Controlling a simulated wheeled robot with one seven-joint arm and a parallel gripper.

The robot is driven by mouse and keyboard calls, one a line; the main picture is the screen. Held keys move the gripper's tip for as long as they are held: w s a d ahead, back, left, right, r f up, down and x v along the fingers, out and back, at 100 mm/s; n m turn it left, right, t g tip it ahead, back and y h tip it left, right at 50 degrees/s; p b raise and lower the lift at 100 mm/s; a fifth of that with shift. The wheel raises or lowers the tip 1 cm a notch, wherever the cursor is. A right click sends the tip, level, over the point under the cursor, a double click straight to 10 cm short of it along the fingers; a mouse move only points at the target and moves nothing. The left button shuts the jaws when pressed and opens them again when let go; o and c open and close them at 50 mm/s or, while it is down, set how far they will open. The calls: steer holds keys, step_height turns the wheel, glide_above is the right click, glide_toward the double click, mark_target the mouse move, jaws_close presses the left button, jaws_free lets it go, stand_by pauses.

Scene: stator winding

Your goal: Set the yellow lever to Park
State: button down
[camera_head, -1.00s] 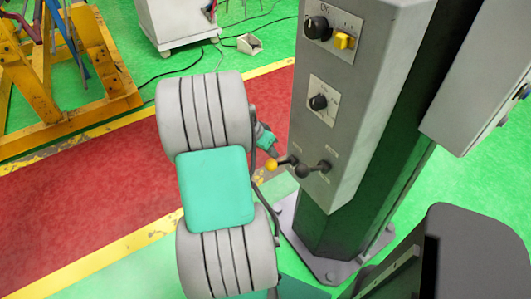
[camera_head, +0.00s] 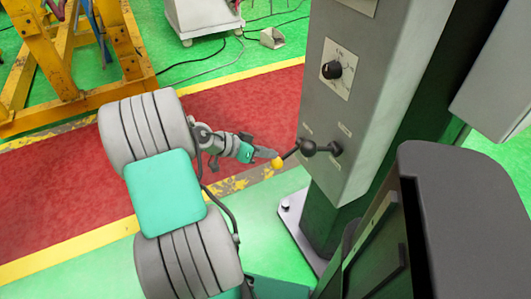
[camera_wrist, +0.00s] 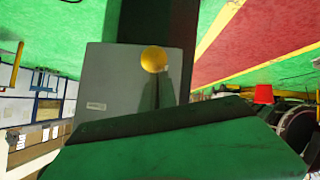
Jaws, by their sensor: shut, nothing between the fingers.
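The yellow lever knob (camera_head: 277,163) sits at the end of a short dark rod on the lower part of a grey control box (camera_head: 335,110). The rod runs down-left from a dark round hub (camera_head: 308,148). My gripper (camera_head: 270,154) is shut and empty, its tip just left of and slightly above the knob. I cannot tell whether it touches the knob. In the wrist view the yellow knob (camera_wrist: 154,59) shows in front of the grey box face, just beyond a green part of my gripper. Lettering near the lever is too small to read.
A black rotary knob (camera_head: 332,70) is on the box above the lever. The box is on a dark green post (camera_head: 325,215). A yellow frame (camera_head: 60,70) and a grey cabinet (camera_head: 200,15) stand far back. The red floor strip left of the box is clear.

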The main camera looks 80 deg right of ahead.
steer(key=shift+s+a+f, duration=0.1)
steer(key=shift+a+f, duration=0.2)
steer(key=shift+f, duration=0.6)
step_height(320, 180, up, 6)
steer(key=d+p, duration=0.2)
steer(key=p, duration=0.1)
steer(key=w+a+r, duration=0.2)
steer(key=w+a, duration=0.4)
steer(key=w, duration=0.3)
steer(key=shift+d+r, duration=0.1)
